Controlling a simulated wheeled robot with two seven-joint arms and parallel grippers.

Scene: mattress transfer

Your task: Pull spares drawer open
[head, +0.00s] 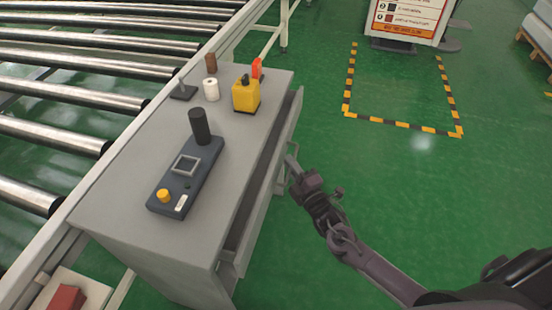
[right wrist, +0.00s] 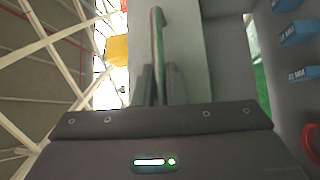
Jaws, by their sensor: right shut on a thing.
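The grey cabinet (head: 120,205) stands beside the roller conveyor. A drawer (head: 272,165) runs along its right side, and a narrow dark gap shows between the cabinet top and the drawer front, so it stands slightly out. My right gripper (head: 291,166) is at the outer face of the drawer front, its arm coming from the lower right. In the right wrist view its fingers (right wrist: 160,85) are shut on the metal bar handle (right wrist: 157,40), which runs up from between them. My left gripper is not in view.
On the cabinet top are a dark control box (head: 187,177) with a black knob, a yellow block (head: 246,95), a white roll (head: 211,90) and a brown cylinder (head: 211,63). The green floor (head: 400,190) right of the drawer is clear, with a striped floor marking (head: 400,122) beyond.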

